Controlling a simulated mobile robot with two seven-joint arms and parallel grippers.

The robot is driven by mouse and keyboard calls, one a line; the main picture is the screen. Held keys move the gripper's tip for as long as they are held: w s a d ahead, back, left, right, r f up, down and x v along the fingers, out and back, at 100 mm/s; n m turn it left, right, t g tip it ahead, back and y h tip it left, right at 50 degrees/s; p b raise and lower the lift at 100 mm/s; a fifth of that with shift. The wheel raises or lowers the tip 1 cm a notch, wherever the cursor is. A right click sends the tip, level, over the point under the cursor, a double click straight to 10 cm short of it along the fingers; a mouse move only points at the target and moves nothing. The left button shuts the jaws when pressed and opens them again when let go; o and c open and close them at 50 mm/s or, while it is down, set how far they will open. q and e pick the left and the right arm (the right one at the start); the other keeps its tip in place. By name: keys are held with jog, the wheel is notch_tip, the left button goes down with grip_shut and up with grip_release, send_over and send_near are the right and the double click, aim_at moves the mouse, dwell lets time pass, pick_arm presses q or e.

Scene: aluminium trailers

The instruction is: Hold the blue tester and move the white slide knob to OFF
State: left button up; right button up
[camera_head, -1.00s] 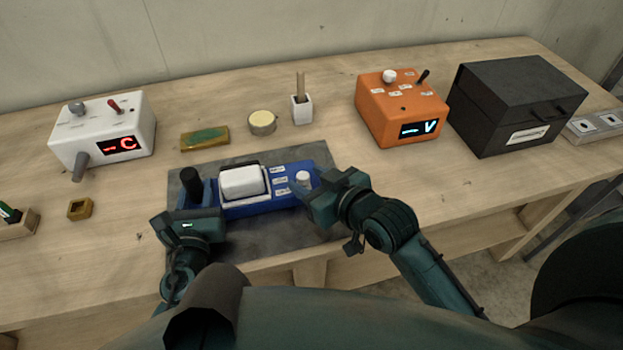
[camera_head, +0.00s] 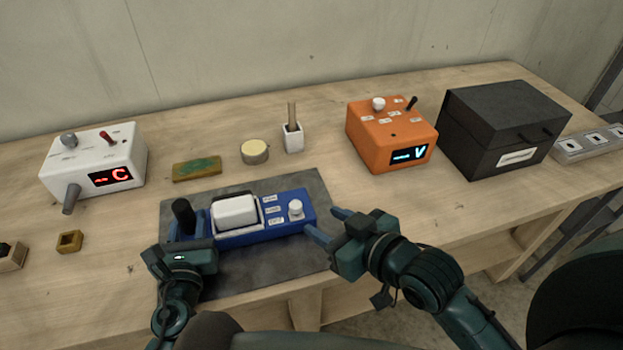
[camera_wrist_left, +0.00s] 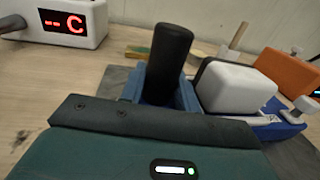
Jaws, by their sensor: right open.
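The blue tester (camera_head: 262,236) lies on a dark grey mat (camera_head: 312,187), with a white block on its middle and a black upright handle (camera_head: 183,213) at its left end. Its white slide knob (camera_head: 295,208) stands near the right end, beside several small labels too small to read. My left gripper (camera_head: 188,226) is at the tester's left end; in the left wrist view its blue fingers flank the black handle (camera_wrist_left: 168,58) and appear closed on it. My right gripper (camera_head: 320,219) is open and empty, just right of the tester, apart from the knob.
A white box with a red display (camera_head: 95,160), a green-topped block (camera_head: 196,169), a round tin (camera_head: 254,151) and a white cup (camera_head: 292,138) stand behind. An orange box (camera_head: 390,135) and black case (camera_head: 505,125) stand at the right.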

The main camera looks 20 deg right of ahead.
pick_arm(q)
jog(key=o, duration=0.5)
